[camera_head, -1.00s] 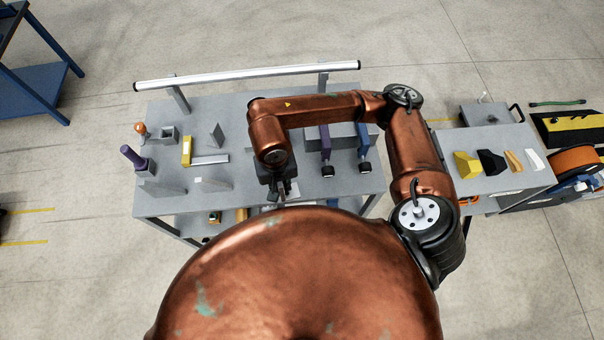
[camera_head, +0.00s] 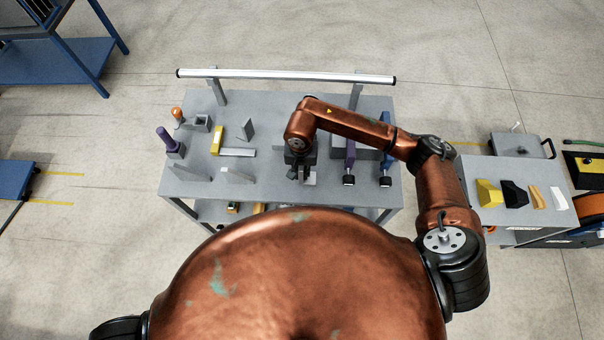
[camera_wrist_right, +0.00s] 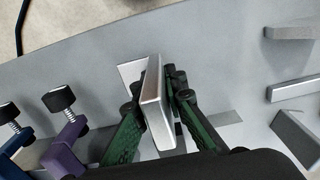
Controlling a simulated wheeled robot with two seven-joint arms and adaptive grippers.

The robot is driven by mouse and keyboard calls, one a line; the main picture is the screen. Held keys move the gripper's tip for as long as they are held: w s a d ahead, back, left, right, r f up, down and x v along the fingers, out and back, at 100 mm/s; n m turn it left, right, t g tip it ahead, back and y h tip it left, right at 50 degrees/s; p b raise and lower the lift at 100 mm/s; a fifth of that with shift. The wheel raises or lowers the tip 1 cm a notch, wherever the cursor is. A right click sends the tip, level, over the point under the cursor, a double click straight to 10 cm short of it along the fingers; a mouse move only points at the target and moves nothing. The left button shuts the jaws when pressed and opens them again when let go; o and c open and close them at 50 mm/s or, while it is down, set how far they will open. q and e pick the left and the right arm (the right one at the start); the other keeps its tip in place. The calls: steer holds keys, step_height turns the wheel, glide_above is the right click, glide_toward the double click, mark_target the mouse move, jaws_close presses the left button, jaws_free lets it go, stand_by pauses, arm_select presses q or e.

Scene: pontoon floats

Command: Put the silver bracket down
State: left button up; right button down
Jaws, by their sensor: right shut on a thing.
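My right gripper (camera_head: 302,174) is over the front middle of the grey workbench (camera_head: 381,200) in the head view. In the right wrist view, its green-and-black fingers (camera_wrist_right: 154,108) are shut on the silver bracket (camera_wrist_right: 155,95), one on each side of its upright plate. A second flat part of the bracket shows beyond the fingers, low over or against the bench top; I cannot tell whether it touches. In the head view only a small pale piece of the bracket (camera_head: 311,179) shows beside the gripper. My left gripper is out of view.
Purple and blue clamps (camera_head: 350,162) stand close right of the gripper. A side table (camera_head: 507,215) holds several coloured blocks. Bare bench top lies between gripper and plates.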

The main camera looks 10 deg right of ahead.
steer(key=shift+w+f, duration=0.2)
steer(key=f, duration=0.1)
steer(key=f+p, duration=0.1)
steer(key=f, duration=0.1)
steer(key=shift+w+d+f, duration=0.1)
steer(key=shift+w+f, duration=0.1)
steer(key=shift+f, duration=0.15)
steer(key=shift+f, duration=0.1)
steer(key=c, duration=2.4)
jaws_free()
steer(key=shift+f, duration=0.1)
steer(key=o, duration=0.4)
steer(key=shift+o, duration=0.2)
